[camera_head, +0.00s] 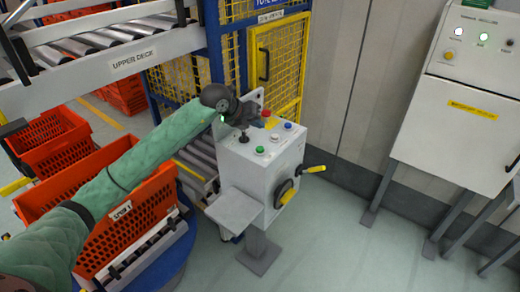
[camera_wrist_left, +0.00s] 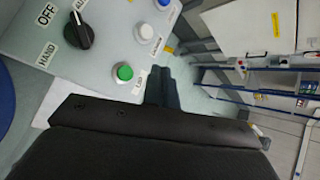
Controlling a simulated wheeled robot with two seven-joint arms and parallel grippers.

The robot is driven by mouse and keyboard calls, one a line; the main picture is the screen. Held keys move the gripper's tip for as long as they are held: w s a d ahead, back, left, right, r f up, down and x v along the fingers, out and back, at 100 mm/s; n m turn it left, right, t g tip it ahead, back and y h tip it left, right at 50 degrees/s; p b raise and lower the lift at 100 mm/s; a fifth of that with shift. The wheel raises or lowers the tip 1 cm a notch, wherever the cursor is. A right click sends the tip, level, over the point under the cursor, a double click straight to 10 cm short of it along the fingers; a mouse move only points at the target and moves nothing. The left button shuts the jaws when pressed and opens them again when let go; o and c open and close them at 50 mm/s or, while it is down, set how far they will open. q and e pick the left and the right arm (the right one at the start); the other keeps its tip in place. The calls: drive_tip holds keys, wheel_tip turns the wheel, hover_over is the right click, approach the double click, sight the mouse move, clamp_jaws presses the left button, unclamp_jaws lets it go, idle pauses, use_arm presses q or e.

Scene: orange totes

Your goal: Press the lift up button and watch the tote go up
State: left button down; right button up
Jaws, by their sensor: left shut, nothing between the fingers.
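The grey control box (camera_head: 240,165) stands on a post in the middle of the head view. Its sloped top carries a green button (camera_head: 260,149), a white button (camera_head: 275,137) and a blue button (camera_head: 288,126). In the left wrist view the green button (camera_wrist_left: 124,72) lies just left of the fingers, with the white button (camera_wrist_left: 144,33) beyond. My left gripper (camera_wrist_left: 161,88) is shut and empty over the panel, apart from the green button. An orange tote (camera_head: 150,205) sits on the lower rollers, partly behind my left arm. My right gripper is not in view.
A black selector knob (camera_wrist_left: 78,30) marked HAND and OFF is beside the buttons. A red button (camera_head: 266,113) is at the panel's back. A yellow-handled crank (camera_head: 287,193) sticks out on the right. The yellow mesh cage (camera_head: 285,60) stands behind.

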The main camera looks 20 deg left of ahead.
use_arm(q)
hover_over(257, 150)
wheel_tip(257, 150, down, 4)
drive_tip(key=shift+w+f+b, duration=0.1)
drive_tip(key=shift+f+b, duration=0.1)
drive_tip(key=shift+b, duration=0.15)
drive_tip(key=shift+f+b, duration=0.3)
drive_tip(key=shift+f, duration=0.1)
drive_tip(key=shift+f+b, duration=0.4)
drive_tip(key=shift+f, duration=0.1)
drive_tip(key=shift+f+b, duration=0.3)
drive_tip(key=shift+f, duration=0.15)
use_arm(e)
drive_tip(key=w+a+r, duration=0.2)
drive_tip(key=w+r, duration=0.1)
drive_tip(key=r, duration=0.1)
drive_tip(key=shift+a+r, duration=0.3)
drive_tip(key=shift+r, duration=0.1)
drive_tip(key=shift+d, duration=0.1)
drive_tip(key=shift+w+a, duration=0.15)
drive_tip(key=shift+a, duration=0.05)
